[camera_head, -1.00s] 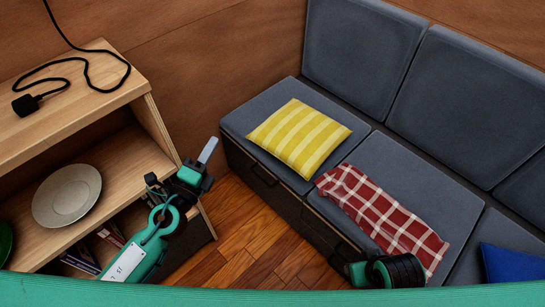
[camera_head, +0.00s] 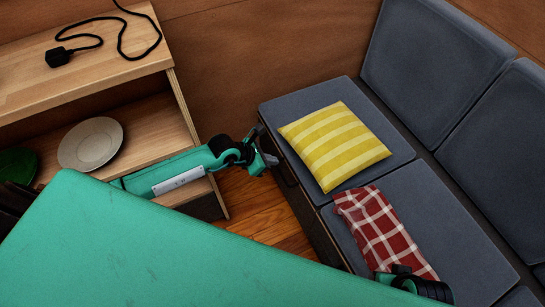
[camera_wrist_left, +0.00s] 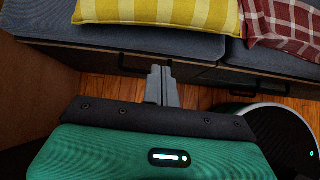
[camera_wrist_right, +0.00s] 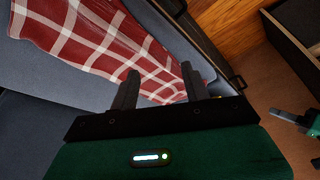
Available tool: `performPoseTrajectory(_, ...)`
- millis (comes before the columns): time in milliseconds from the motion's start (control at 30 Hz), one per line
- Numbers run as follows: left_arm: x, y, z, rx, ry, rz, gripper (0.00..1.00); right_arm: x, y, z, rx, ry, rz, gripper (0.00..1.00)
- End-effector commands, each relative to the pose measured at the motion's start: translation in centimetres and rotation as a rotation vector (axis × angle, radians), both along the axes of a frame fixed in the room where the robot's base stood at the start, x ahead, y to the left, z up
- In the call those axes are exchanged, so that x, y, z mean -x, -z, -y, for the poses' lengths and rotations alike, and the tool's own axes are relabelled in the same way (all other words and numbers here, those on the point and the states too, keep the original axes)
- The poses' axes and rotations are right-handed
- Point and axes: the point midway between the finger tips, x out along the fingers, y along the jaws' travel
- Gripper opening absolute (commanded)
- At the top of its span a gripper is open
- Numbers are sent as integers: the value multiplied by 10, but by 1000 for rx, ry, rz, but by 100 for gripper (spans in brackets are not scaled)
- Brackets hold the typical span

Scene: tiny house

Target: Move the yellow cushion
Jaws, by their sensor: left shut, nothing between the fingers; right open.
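The yellow striped cushion (camera_head: 334,146) lies flat on the far grey seat of the sofa, beside the red checked cloth or cushion (camera_head: 383,232). Its front part also shows in the left wrist view (camera_wrist_left: 155,11). My left gripper (camera_head: 269,160) is shut and empty, just in front of the sofa's front edge, below and left of the yellow cushion and apart from it. Its closed fingers show in the left wrist view (camera_wrist_left: 161,86). My right gripper (camera_wrist_right: 160,88) is open, with the red checked item close beyond its fingers; in the head view only part of that wrist shows at the bottom.
The grey sofa (camera_head: 285,108) has backrests along the right. A wooden shelf (camera_head: 95,85) stands at the left, with a plate (camera_head: 90,143) and a black plug and cable (camera_head: 60,56). A strip of wooden floor (camera_head: 255,205) lies between shelf and sofa.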

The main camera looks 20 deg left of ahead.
Motion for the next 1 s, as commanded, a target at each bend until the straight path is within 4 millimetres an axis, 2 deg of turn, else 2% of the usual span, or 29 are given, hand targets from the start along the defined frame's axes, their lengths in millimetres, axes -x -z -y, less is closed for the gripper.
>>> performPoseTrajectory(100,-14,21,15,3,-1,-1,0,2,-8,1,-1,0,12,47)
performPoseTrajectory(267,-30,44,33,4,-1,1,0,6,-20,2,-3,1,26,47)
performPoseTrajectory(400,-45,42,49,4,1,2,0,7,-25,2,-3,1,28,47)
performPoseTrajectory(600,-56,43,60,3,0,1,0,7,-25,1,-7,-2,37,47)
performPoseTrajectory(1000,-58,43,61,3,-1,0,0,7,-25,1,-7,-3,39,47)
